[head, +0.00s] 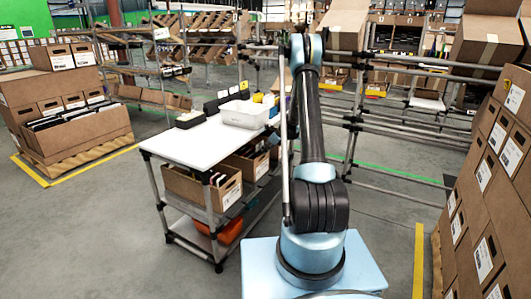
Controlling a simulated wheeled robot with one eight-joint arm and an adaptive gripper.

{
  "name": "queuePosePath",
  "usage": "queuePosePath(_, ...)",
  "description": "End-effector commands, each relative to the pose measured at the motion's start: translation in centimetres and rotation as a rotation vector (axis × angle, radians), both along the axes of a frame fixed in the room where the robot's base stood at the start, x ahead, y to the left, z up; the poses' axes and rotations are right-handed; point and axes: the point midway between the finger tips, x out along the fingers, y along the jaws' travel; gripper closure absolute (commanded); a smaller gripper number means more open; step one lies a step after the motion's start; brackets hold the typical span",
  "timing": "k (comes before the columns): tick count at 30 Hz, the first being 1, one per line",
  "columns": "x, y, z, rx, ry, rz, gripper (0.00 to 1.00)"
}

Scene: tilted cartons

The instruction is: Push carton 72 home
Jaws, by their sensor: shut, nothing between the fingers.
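No carton number is legible, so I cannot tell which one is carton 72. A large brown carton (343,28) sits tilted on the metal rack (385,120) just right of my arm's top. Another tilted carton (487,40) is on the same rack at the top right. My arm rises from its pale blue base in the middle and bends at the top, in front of the rack. My gripper cannot be made out; the arm's far end is hidden or lost against the rack.
A white-topped cart (195,150) with a white bin (246,113) stands left of my arm, with open boxes (202,186) below. Stacked cartons (490,200) wall off the right edge. A box pallet (75,135) is at the far left. Grey floor is open at lower left.

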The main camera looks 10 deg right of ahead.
Motion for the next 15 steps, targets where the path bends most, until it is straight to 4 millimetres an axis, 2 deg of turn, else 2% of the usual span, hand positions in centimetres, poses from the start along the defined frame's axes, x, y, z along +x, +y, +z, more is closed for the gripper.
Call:
queuePosePath(8, -1.6, -3.1, 1.0, 0.0, 0.002, -0.002, 1.0)
queuePosePath(15, -3.1, -5.2, 4.4, -0.001, 0.002, -0.002, 1.0)
